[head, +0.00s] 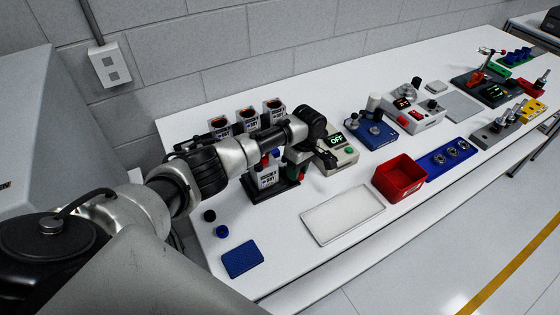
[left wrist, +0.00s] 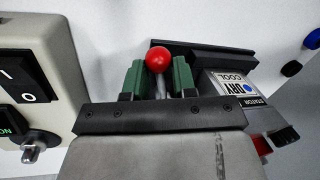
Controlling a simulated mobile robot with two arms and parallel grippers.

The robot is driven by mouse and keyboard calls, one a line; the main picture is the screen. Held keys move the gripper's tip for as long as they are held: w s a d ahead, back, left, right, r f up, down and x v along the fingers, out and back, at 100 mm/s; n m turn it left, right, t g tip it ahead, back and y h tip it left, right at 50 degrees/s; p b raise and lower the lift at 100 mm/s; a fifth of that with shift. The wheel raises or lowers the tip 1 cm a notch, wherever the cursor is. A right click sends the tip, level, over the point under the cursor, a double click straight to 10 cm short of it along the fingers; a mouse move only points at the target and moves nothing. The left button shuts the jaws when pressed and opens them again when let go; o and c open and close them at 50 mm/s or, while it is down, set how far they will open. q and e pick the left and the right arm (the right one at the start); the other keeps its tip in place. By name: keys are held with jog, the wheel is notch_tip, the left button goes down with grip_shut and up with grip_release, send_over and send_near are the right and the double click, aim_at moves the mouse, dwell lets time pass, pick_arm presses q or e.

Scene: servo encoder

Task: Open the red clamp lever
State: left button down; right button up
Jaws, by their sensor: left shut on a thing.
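A red ball knob (left wrist: 159,59) on a thin pale rod shows in the left wrist view. My left gripper (left wrist: 157,80) has its two green fingers on either side of this rod, shut on it just below the knob. In the head view my left gripper (head: 300,168) is low between the black station (head: 288,197) and the grey box with the green OFF display (head: 340,150). My arm and gripper hide the knob and rod there. What the rod is fixed to is hidden. My right gripper is not in view.
The black station (left wrist: 215,58) with its printed label is close beyond the fingers; the switch box (left wrist: 40,75) is close at left. A white tray (head: 343,215), red bin (head: 400,178) and blue pad (head: 242,259) lie nearby. More devices stand farther right along the bench.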

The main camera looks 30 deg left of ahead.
pick_arm(q)
jog(key=shift+w+d+r+n, duration=0.15)
jog(key=shift+w+n, duration=0.1)
jog(key=shift+n, duration=0.35)
jog(key=shift+w+n+p, duration=0.45)
jog(key=shift+n+p, duration=0.15)
jog(key=shift+n, duration=0.3)
jog(key=shift+w+n+h, duration=0.4)
jog(key=shift+w+n, duration=0.15)
jog(key=shift+n, duration=0.65)
jog(key=shift+w+a+n+h, duration=0.35)
jog(key=shift+w+n, duration=0.2)
jog(key=shift+n, duration=0.65)
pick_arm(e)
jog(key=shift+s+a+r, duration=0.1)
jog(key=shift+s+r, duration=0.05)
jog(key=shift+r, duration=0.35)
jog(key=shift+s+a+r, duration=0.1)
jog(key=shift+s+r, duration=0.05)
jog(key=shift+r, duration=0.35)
pick_arm(q)
jog(key=shift+a, duration=0.1)
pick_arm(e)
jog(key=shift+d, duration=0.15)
pick_arm(q)
jog(key=c, duration=0.9)
grip_release()
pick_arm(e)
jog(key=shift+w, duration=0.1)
